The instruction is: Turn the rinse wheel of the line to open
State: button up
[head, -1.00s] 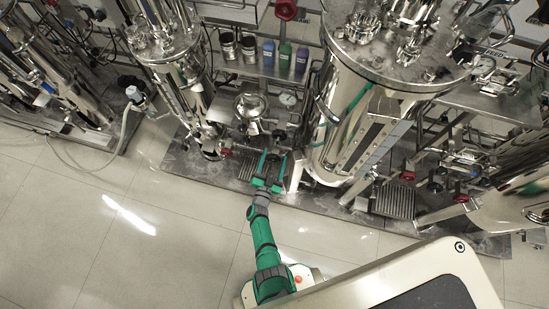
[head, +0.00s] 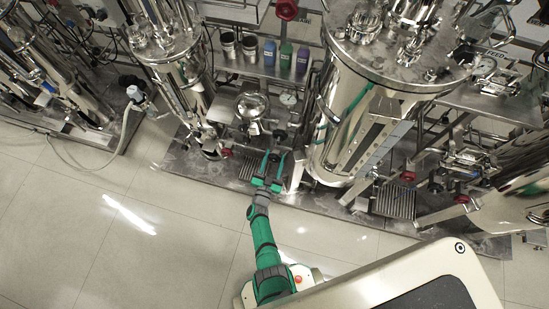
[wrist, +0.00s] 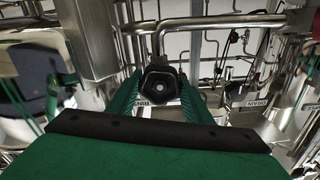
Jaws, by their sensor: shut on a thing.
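The rinse wheel (wrist: 160,84) is a dark, lobed hand wheel with a light round centre. In the wrist view it sits between the green fingers of my gripper (wrist: 158,88), which is shut on it. A white label (wrist: 150,103) shows below the wheel, partly hidden by the wheel and fingers, with upside-down lettering. In the head view my gripper (head: 274,160) reaches to the front of the middle skid, and the wheel is small and dark between its fingers. I cannot tell from these views how far the wheel is turned.
A large steel tank (head: 350,125) stands close to the right of my gripper. A slimmer steel vessel (head: 180,75) and a red hand wheel (head: 226,152) are to the left. Bottles (head: 285,58) stand on a shelf behind. The tiled floor (head: 150,250) in front is clear.

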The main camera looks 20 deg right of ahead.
jog(key=shift+o, duration=0.2)
jog(key=n, duration=0.7)
jog(key=shift+s+f, duration=0.15)
jog(key=shift+f, duration=0.05)
jog(key=n, duration=0.3)
jog(key=shift+n, duration=0.4)
jog(key=n, duration=0.8)
jog(key=shift+f, duration=0.1)
jog(key=shift+c, duration=0.2)
jog(key=shift+o, duration=0.2)
jog(key=n, duration=0.3)
jog(key=shift+n, duration=0.4)
jog(key=n, duration=0.3)
jog(key=shift+d, duration=0.1)
jog(key=shift+n, duration=2.1)
